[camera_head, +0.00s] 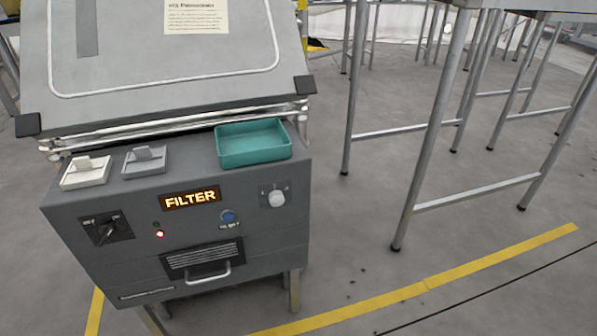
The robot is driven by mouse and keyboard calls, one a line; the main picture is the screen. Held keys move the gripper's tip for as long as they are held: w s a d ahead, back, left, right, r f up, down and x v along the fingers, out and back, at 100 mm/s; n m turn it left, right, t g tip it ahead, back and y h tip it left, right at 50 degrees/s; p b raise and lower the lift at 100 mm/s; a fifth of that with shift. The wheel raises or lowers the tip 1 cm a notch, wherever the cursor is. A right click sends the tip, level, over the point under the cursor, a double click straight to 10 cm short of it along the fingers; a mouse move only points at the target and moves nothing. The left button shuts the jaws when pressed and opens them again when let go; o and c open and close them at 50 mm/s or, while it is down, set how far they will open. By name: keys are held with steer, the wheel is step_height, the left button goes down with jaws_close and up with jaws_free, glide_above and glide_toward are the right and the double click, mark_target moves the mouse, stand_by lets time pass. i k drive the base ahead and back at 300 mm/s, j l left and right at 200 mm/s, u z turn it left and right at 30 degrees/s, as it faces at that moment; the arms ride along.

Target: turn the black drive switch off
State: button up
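A black rotary switch (106,231) sits on a dark plate at the left of the grey cabinet's front panel. Its handle looks slanted; its labels are too small to read. A small red lamp (160,234) is lit to its right. An orange lit display (190,199) reads "FILTER". A blue button (228,216) and a white knob (277,198) are further right on the same panel. My gripper is not in view.
A vented drawer with a handle (208,276) is below. Metal-legged tables (440,130) stand to the right. Floor in front right is clear.

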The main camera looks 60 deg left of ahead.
mark_target(106, 229)
steer(key=u, duration=2.8)
steer(key=j+u, duration=0.2)
steer(key=j, duration=1.45)
